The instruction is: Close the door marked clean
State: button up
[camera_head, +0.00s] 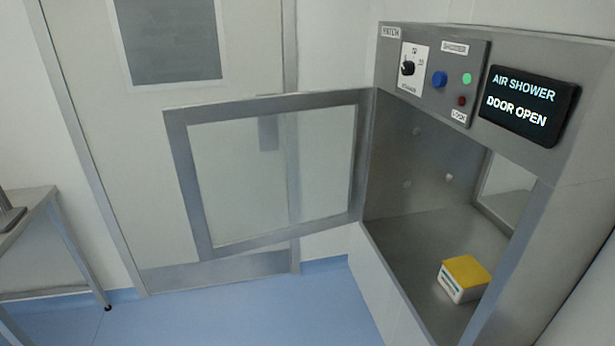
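A grey metal-framed door (179,170) with a clear pane stands wide open, swung out to the left of a steel pass-through cabinet (590,75). Its hinge side meets the cabinet's left edge. I cannot read any "clean" marking on it. Inside the cabinet, a white box with a yellow top (466,272) sits on the floor of the chamber. A display (525,105) on the cabinet front reads "AIR SHOWER DOOR OPEN". My gripper is not in view.
A control panel (437,75) carries a black rotary switch, a blue button, a lit green lamp and a dark red lamp. A larger room door (90,40) with a window is behind. A metal table (30,205) stands at left. Blue floor (240,315) is clear in front.

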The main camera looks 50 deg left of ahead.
aim_at(176, 119)
jog(key=z, duration=0.35)
jog(key=j+z, duration=0.15)
jog(key=z, duration=0.5)
jog(key=k+j, duration=0.25)
jog(key=j, duration=0.35)
jog(key=k+j, duration=0.25)
jog(key=j, duration=0.35)
jog(key=k+j, duration=0.25)
jog(key=j, duration=0.35)
jog(key=k+j, duration=0.25)
jog(key=j, duration=0.35)
jog(key=k+j, duration=0.25)
jog(key=j, duration=0.35)
jog(key=k+j, duration=0.25)
jog(key=j, duration=0.3)
jog(key=k+j, duration=0.25)
jog(key=j, duration=0.35)
jog(key=k+j, duration=0.25)
jog(key=j, duration=0.35)
